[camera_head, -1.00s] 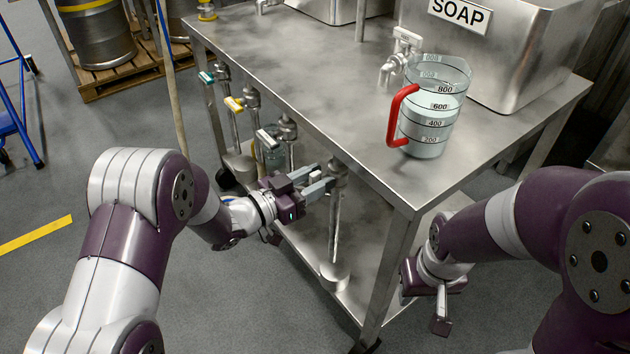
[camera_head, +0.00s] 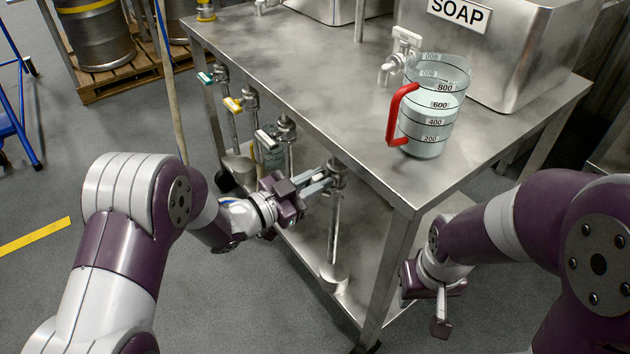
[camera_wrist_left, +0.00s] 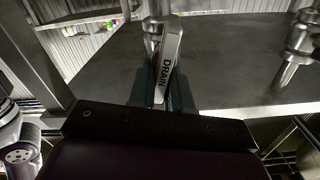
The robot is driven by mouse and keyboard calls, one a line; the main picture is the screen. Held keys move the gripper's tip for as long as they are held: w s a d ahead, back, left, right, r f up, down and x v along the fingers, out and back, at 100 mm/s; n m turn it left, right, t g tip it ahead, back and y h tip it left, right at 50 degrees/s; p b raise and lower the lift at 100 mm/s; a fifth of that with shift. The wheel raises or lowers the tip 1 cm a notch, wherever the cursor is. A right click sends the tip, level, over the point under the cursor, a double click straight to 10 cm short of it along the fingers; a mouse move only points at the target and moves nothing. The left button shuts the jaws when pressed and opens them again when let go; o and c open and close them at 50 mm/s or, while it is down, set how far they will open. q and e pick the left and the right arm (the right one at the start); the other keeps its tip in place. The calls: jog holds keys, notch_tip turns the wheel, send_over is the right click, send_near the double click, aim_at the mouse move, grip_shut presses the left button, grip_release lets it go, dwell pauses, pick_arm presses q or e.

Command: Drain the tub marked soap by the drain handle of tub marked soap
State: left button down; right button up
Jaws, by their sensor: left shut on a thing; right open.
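The steel tub marked SOAP (camera_head: 525,50) stands on the steel table at the upper right, its label (camera_head: 459,12) on the front. Below the table's front edge, under that tub, is the rightmost drain valve (camera_head: 338,172) with a pipe going down. Its pale handle, lettered DRAIN (camera_wrist_left: 170,62), shows in the left wrist view between my left gripper's fingers. My left gripper (camera_head: 318,182) is shut on this drain handle. My right gripper (camera_head: 440,300) is open and empty, low at the right of the table's front leg.
A clear measuring jug (camera_head: 432,112) with a red handle stands on the table by the soap tub's tap (camera_head: 398,58). Other drain valves with green, yellow (camera_head: 234,104) and white handles (camera_head: 266,139) line the table edge to the left. A lower shelf (camera_head: 350,250) lies below.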

pick_arm(q)
jog(key=m, duration=0.2)
jog(key=m+b, duration=0.2)
jog(key=m, duration=0.1)
jog(key=shift+s+d+f+m, duration=0.25)
jog(key=shift+s+f+m, duration=0.05)
jog(key=shift+s, duration=0.05)
jog(key=shift+b, duration=0.3)
jog(key=c, duration=1.1)
grip_release()
jog(key=shift+c, duration=0.2)
jog(key=shift+s+a+r, duration=0.1)
jog(key=shift+a, duration=0.1)
jog(key=p+v, duration=0.4)
jog(key=v, duration=0.8)
